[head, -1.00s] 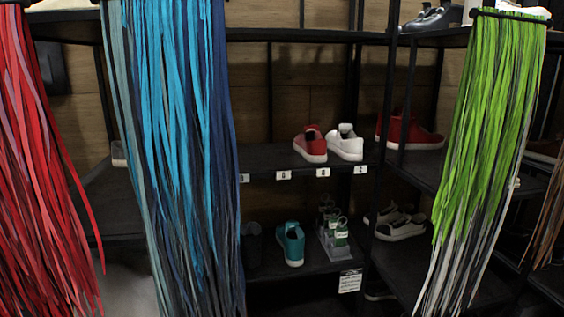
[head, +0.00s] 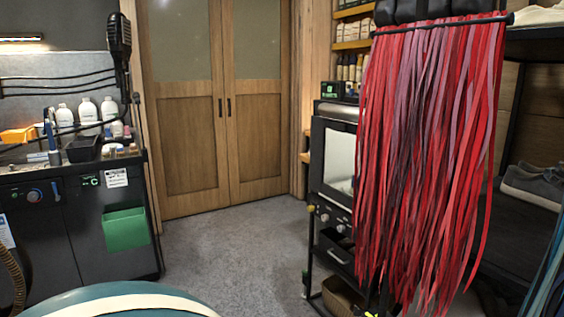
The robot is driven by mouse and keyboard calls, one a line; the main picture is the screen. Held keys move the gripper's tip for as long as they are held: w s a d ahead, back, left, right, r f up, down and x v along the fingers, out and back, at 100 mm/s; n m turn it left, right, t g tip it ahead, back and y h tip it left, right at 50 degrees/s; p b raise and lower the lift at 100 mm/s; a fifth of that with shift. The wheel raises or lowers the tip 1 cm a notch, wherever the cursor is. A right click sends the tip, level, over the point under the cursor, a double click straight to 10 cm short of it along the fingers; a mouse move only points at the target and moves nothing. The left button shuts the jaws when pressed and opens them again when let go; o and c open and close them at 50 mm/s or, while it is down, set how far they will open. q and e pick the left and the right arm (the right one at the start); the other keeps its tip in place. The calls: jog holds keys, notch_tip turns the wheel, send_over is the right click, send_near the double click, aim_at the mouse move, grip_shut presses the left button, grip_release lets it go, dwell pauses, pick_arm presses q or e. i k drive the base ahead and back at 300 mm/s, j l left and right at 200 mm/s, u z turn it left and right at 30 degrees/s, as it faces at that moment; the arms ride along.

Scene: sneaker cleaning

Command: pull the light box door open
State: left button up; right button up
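A black box-shaped cabinet with a bright window (head: 340,155), which looks like the light box, stands right of the middle in the head view. Round knobs (head: 324,217) sit on its front below the window. I cannot tell for sure whether its door is fully shut. Hanging red laces (head: 430,150) hide its right side. Neither of my grippers is in view.
Grey carpet (head: 230,250) lies open before wooden double doors (head: 215,110). A dark workbench (head: 85,220) with bottles and a green bin (head: 125,229) stands left. A teal rounded thing with a cream band (head: 120,300) fills the bottom left. A drawer (head: 338,255) sits below the cabinet.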

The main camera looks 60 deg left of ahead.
aim_at(319, 125)
jog(key=u, duration=1.4)
jog(key=z, duration=0.25)
jog(key=i+j+z, duration=0.25)
jog(key=z, duration=0.25)
jog(key=i+j+z, duration=0.2)
jog(key=j+z, duration=0.3)
jog(key=i+j+z, duration=0.1)
jog(key=j, duration=0.2)
jog(key=i+j, duration=0.1)
jog(key=j, duration=0.25)
jog(key=i+j+z, duration=0.15)
jog(key=j, duration=0.15)
jog(key=k, duration=0.05)
